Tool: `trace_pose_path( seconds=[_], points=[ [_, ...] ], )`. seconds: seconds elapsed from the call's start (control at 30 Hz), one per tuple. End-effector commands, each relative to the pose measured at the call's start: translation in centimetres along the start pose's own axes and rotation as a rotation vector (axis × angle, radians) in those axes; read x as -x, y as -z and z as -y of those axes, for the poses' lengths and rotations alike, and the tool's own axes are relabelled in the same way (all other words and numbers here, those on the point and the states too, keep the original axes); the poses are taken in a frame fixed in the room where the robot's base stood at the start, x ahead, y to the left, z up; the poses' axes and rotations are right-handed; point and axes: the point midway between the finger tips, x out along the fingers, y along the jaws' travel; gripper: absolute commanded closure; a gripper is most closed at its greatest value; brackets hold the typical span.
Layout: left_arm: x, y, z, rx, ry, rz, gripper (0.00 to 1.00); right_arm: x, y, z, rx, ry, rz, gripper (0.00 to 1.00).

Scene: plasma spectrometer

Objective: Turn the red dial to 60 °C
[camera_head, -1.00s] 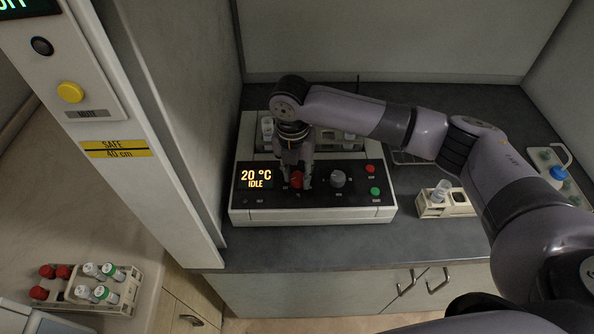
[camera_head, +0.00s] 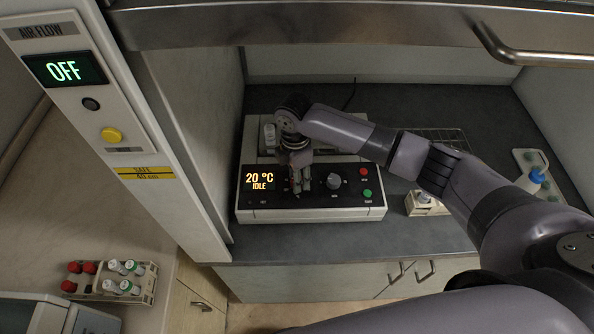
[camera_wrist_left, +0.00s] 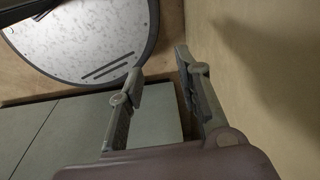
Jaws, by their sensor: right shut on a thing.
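The digestion-type box with the black control panel (camera_head: 257,199) stands on the dark bench under the hood. Its display (camera_head: 257,182) reads 20 °C and IDLE. My right gripper (camera_head: 301,188) points down onto the panel just right of the display and is shut on the red dial. The fingers hide nearly all of the dial, so its pointer cannot be read. A grey knob (camera_head: 333,181) sits to the right of the gripper. My left gripper (camera_wrist_left: 158,65) shows only in the left wrist view, open and empty, away from the panel.
A red button (camera_head: 364,172) and a green button (camera_head: 367,193) are at the panel's right end. A small vial rack (camera_head: 425,207) stands right of the box. The raised sash (camera_head: 330,27) crosses the top. A tube rack (camera_head: 147,285) is at lower left.

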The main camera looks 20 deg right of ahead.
Motion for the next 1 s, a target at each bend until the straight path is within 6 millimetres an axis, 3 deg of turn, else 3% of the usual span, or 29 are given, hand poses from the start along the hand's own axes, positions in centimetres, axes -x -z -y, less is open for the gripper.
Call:
trace_pose_path(
  seconds=[1.0],
  points=[
    [0.66, -0.01, -0.03, 0.0, 0.0, 0.001, 0.69, 0.11, -0.18, -0.09, -0.937, -0.003, -0.055, 0.98]
  ],
)
